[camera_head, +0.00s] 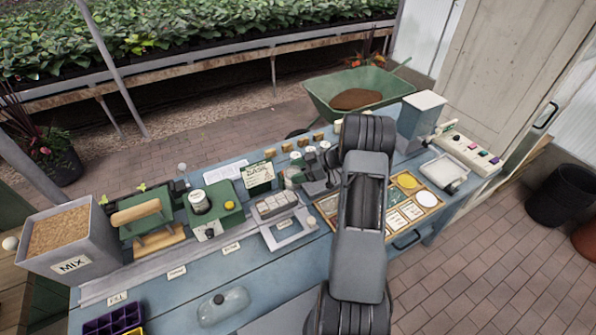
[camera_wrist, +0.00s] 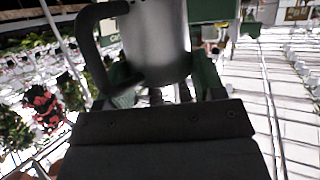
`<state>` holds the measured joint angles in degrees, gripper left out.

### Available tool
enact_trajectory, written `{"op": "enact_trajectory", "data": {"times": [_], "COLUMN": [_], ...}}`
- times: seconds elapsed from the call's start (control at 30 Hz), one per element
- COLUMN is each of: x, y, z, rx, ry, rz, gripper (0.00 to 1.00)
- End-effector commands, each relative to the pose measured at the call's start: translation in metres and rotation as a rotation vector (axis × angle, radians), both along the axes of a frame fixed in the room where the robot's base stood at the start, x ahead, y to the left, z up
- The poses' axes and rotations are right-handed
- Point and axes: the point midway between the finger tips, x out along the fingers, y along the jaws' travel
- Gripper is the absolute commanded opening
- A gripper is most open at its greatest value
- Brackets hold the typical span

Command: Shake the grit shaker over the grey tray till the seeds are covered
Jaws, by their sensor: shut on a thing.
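My gripper (camera_wrist: 168,92) is shut on a grey metal shaker (camera_wrist: 158,40) in the wrist view. The shaker has a dark side handle at the left, and its top is cut off by the frame edge. In the head view my gripper (camera_head: 318,178) hangs over the blue bench, left of my forearm; the shaker cannot be made out clearly there. A grey tray (camera_head: 277,204) with several pale cells sits in a grey frame just left of and below the gripper. Its cell contents are too small to tell.
A green-topped station (camera_head: 212,207) with a white jar stands left of the tray. A seed card (camera_head: 258,175) and small pots stand behind it. A grey MIX bin (camera_head: 70,240) is far left. A clear dome (camera_head: 222,305) lies in front. My forearm hides the bench middle.

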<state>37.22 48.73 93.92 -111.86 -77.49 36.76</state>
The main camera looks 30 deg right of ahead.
Motion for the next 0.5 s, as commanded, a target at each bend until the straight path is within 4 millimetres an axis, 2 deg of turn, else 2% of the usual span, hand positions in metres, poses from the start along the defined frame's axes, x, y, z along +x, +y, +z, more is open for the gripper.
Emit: {"op": "enact_trajectory", "data": {"times": [0.3, 0.5], "x": [0.000, 0.000], "y": [0.036, 0.048], "z": [0.002, 0.001], "rx": [0.001, 0.001], "ry": [0.000, 0.000], "rz": [0.002, 0.000], "gripper": [0.32, 0.32]}}
